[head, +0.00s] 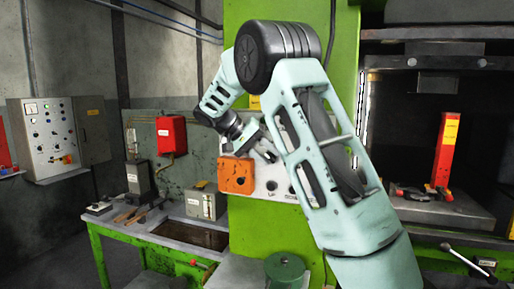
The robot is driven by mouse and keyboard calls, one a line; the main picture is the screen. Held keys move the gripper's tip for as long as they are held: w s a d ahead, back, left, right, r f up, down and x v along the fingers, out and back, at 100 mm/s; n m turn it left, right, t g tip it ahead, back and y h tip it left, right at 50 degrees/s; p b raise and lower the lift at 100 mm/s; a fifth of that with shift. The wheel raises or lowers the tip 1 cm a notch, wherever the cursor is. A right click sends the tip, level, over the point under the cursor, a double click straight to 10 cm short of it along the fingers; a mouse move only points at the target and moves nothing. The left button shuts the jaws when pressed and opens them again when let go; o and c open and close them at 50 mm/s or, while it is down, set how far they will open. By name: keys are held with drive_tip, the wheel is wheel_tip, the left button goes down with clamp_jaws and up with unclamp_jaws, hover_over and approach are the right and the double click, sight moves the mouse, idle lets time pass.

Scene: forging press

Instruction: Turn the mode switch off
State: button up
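A white control panel (262,173) is on the front of the green press column. It carries an orange box (237,176) on its left and dark round knobs or buttons, one (271,186) above the label "UP". I cannot tell which of these is the mode switch; part of the panel is hidden behind my arm. My gripper (254,153) is in front of the upper part of the panel, just above the orange box. Its two fingers look spread apart, with nothing seen between them. I cannot tell whether it touches the panel.
A grey control cabinet (53,136) hangs on the left wall. A red box (171,135) is mounted left of the press. A green workbench (150,238) with tools stands below it. At right, the press opening holds a red upright block (446,150). A green cylinder (285,272) stands low in front.

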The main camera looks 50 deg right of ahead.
drive_tip(key=b+v, duration=0.1)
drive_tip(key=v, duration=1.6)
drive_tip(key=shift+w+a+r, duration=0.1)
drive_tip(key=s+a+f+n+t+y+b, duration=0.25)
drive_tip(key=a+f+n, duration=0.35)
drive_tip(key=a+f, duration=0.5)
drive_tip(key=s+a+f+n+t+y+b, duration=0.2)
drive_tip(key=s+a+f+n+t+y, duration=0.3)
drive_tip(key=a+f, duration=0.55)
drive_tip(key=s+a+f+n+b, duration=0.1)
drive_tip(key=s+a+f, duration=0.3)
drive_tip(key=s, duration=0.4)
drive_tip(key=s+a+f+n+g+b, duration=0.1)
drive_tip(key=s+a+f+n, duration=0.3)
drive_tip(key=s, duration=0.4)
drive_tip(key=s+a+f+n+y+b, duration=0.1)
drive_tip(key=s+a+f+n, duration=0.2)
drive_tip(key=s, duration=0.6)
wheel_tip(320, 180, down, 3)
drive_tip(key=shift+a+f+b, duration=0.1)
drive_tip(key=shift+a+b, duration=0.25)
drive_tip(key=shift+a, duration=0.65)
drive_tip(key=shift+g, duration=0.25)
